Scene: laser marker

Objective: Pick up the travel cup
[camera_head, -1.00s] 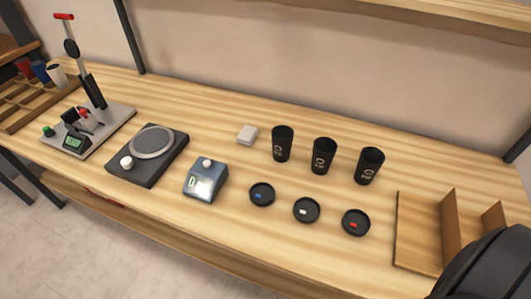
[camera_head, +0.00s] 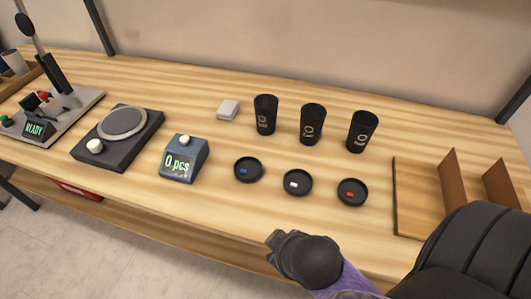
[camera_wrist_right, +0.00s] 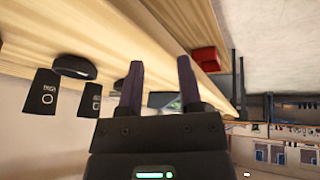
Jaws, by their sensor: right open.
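Three black travel cups stand upright in a row on the wooden bench: the left cup (camera_head: 265,115), the middle cup (camera_head: 312,124) and the right cup (camera_head: 362,132). Each has a pale print. In front lie three dark round lids, with a blue mark (camera_head: 248,169), a white mark (camera_head: 297,182) and a red mark (camera_head: 352,192). My right gripper is at the bench's front edge in the head view, its fingers hardly showing. In the right wrist view the right gripper (camera_wrist_right: 160,85) is open and empty, with a cup (camera_wrist_right: 44,92) off to the left. My left gripper is not in view.
A counting device (camera_head: 183,158) reading "0 pcs", a round-plate device (camera_head: 118,136) and a lever press (camera_head: 45,112) stand left. A wooden divider (camera_head: 450,180) stands right. The front strip of bench is mostly clear.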

